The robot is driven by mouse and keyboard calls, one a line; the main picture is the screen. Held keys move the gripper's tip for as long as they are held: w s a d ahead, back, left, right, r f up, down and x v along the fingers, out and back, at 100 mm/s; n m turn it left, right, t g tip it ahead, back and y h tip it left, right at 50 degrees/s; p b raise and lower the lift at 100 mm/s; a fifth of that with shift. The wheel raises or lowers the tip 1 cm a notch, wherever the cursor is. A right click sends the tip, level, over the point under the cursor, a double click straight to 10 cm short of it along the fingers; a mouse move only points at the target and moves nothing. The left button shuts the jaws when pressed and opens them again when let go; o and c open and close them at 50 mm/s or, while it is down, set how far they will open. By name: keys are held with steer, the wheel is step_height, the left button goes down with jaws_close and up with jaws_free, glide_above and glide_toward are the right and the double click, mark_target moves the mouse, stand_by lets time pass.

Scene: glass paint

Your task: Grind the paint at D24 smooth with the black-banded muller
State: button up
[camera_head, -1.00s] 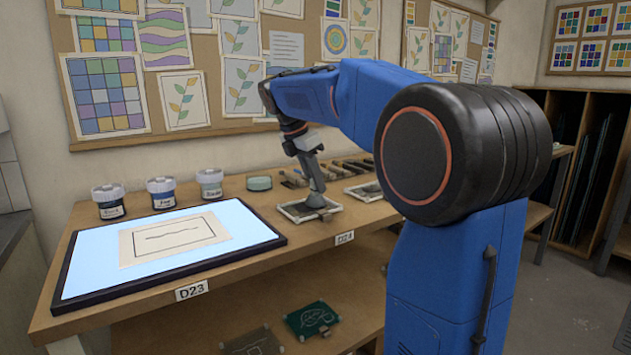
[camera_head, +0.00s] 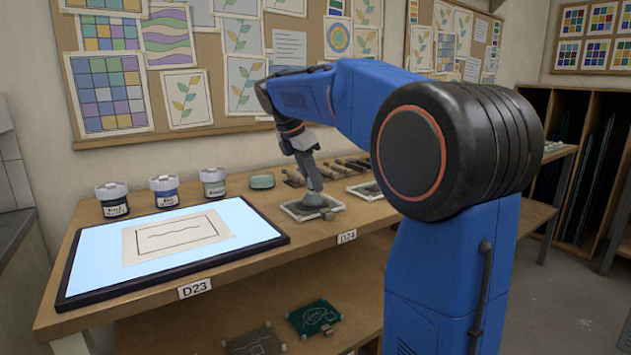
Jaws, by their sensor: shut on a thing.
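The paint slab (camera_head: 291,207) is a small pale-rimmed square with a grey surface on the bench by the D24 label (camera_head: 347,237). My gripper (camera_head: 313,180) points down over it. It is shut on a grey muller (camera_head: 314,199), whose wide foot is at the slab's surface. The muller's band colour cannot be made out, as the gripper covers its upper part. The paint under the foot is hidden, and its smoothness cannot be told.
A lit light pad (camera_head: 95,260) with a drawing sheet lies left by the D23 label. Three paint jars (camera_head: 164,192) and a pale green lidded dish (camera_head: 262,182) stand behind. Several tools (camera_head: 345,166) lie at the back; another slab (camera_head: 362,190) is to the right.

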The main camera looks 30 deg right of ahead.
steer(key=shift+a+f, duration=0.1)
steer(key=shift+a, duration=0.9)
steer(key=shift+s+a, duration=0.45)
steer(key=shift+s, duration=0.15)
steer(key=shift+s+d, duration=0.55)
steer(key=shift+s, duration=0.1)
steer(key=shift+w+d, duration=0.1)
steer(key=shift+d, duration=0.95)
steer(key=shift+w+d, duration=0.5)
steer(key=shift+w, duration=0.1)
steer(key=shift+w+a, duration=0.55)
steer(key=shift+w, duration=0.1)
steer(key=shift+s+a, duration=0.1)
steer(key=shift+a, duration=0.95)
steer(key=shift+s+a, duration=0.5)
steer(key=shift+s, duration=0.1)
steer(key=shift+s+d, duration=0.55)
steer(key=shift+s, duration=0.1)
steer(key=shift+w+d, duration=0.1)
steer(key=shift+d, duration=1)
steer(key=shift+w+d, duration=0.45)
steer(key=shift+w, duration=0.15)
steer(key=shift+w+a, duration=0.55)
steer(key=shift+w, duration=0.1)
steer(key=shift+s+a, duration=0.1)
steer(key=shift+a, duration=1)
steer(key=shift+s+a, duration=0.45)
steer(key=shift+s, duration=0.15)
